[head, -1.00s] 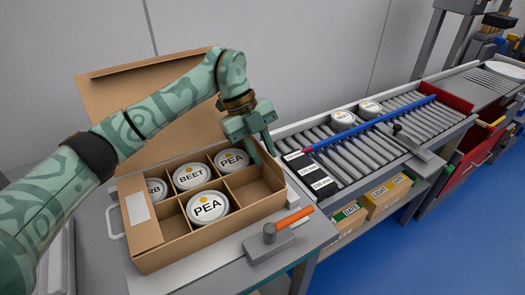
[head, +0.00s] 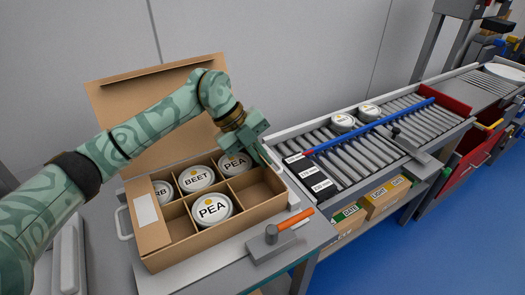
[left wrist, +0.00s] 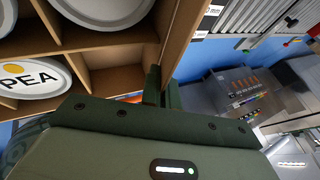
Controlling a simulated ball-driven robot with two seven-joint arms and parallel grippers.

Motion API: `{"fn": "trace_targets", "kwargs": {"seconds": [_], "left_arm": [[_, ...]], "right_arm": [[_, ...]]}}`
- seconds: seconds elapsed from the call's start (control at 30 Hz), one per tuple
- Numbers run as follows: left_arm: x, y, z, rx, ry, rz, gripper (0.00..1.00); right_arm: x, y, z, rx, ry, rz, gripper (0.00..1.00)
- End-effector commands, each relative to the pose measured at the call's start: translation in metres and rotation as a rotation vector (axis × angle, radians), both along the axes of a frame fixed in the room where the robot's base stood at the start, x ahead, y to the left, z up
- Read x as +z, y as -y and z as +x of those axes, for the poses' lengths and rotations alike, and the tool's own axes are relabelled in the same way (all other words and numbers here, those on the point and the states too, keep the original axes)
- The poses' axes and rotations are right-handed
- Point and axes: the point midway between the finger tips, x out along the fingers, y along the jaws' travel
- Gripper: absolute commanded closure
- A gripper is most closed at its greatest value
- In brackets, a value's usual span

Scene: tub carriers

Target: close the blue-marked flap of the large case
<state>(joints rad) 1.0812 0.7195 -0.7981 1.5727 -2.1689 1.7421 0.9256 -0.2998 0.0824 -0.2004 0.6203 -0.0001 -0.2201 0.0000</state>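The large case (head: 205,237) is an open cardboard box with dividers on the bench at left. Its tall back flap (head: 150,100) stands up. A brown panel with a white label (head: 146,209) lies at its left end. I see no blue mark on any flap. My left gripper (head: 266,157) is at the case's back right corner. In the left wrist view its fingers (left wrist: 163,88) are close together beside the cardboard wall (left wrist: 185,35); contact is unclear. My right gripper is out of view.
A roller conveyor (head: 370,150) with two tubs and a blue bar (head: 375,125) runs to the right. Labelled boxes (head: 388,197) stand below it.

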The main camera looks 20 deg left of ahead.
Motion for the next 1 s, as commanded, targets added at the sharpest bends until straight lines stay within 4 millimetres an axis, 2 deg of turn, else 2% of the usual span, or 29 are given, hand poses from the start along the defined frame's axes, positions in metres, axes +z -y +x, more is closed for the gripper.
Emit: {"fn": "trace_targets", "kwargs": {"seconds": [0.1,0.5,1.0], "left_arm": [[0.001,-0.003,-0.004,0.002,0.069,-0.054,1.00],[-0.008,-0.007,-0.010,0.001,0.261,-0.201,1.00],[-0.010,-0.008,-0.010,0.000,0.317,-0.241,1.00]], "right_arm": [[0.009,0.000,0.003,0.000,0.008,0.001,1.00],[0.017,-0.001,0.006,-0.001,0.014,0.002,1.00],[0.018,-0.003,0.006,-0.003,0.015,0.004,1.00]]}}
